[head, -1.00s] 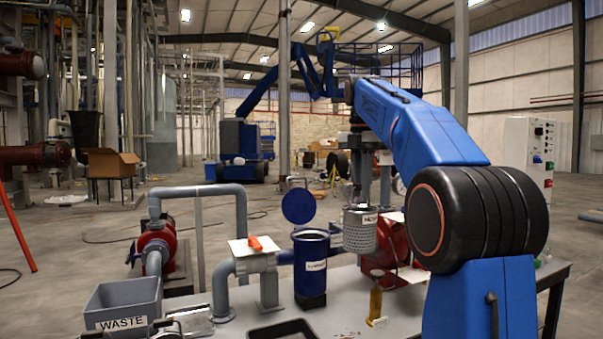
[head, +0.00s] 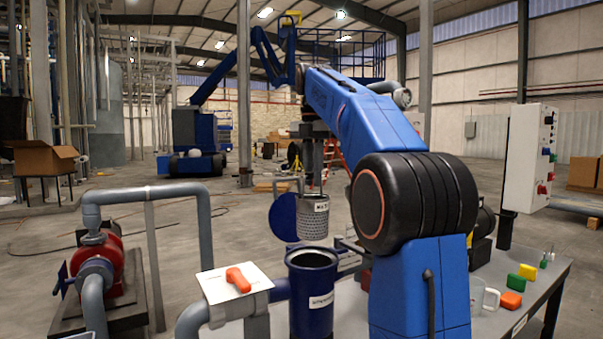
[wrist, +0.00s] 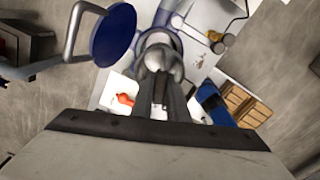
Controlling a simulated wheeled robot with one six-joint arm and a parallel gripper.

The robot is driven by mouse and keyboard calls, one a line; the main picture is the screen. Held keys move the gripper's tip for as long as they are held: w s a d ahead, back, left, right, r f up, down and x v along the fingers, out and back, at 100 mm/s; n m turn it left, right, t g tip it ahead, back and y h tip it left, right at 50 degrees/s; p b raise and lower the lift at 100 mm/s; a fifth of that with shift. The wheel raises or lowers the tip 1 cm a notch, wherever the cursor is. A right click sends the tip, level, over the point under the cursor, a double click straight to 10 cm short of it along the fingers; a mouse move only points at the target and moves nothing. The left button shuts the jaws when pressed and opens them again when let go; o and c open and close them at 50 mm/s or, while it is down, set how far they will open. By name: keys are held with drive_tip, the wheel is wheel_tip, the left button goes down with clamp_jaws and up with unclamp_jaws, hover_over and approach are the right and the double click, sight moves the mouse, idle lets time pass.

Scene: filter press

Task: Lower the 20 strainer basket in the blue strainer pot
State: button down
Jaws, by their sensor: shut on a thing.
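The strainer basket (head: 313,222) is a grey perforated metal cylinder with a small white label too small to read surely. My gripper (head: 314,182) is shut on its top and holds it upright in the air. The blue strainer pot (head: 312,300) stands open with a white label on its front. The basket hangs just above the pot's mouth, apart from it and roughly in line. The pot's round blue lid (head: 281,217) is swung up behind the basket. In the wrist view the fingers (wrist: 159,88) point at the basket top (wrist: 158,57), which hides most of the pot.
A white plate with an orange handle (head: 238,280) sits left of the pot on grey pipework. A red pump (head: 97,262) stands further left. Orange, yellow and green blocks (head: 511,300) lie on the bench at right. The raised lid (wrist: 113,35) is close beside the basket.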

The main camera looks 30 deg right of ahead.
drive_tip(key=shift+w+f, duration=0.1)
drive_tip(key=shift+w, duration=0.1)
drive_tip(key=shift+f, duration=12.6)
drive_tip(key=c, duration=1.6)
unclamp_jaws()
drive_tip(key=shift+c, duration=0.2)
drive_tip(key=shift+r, duration=5)
drive_tip(key=shift+s+a, duration=0.1)
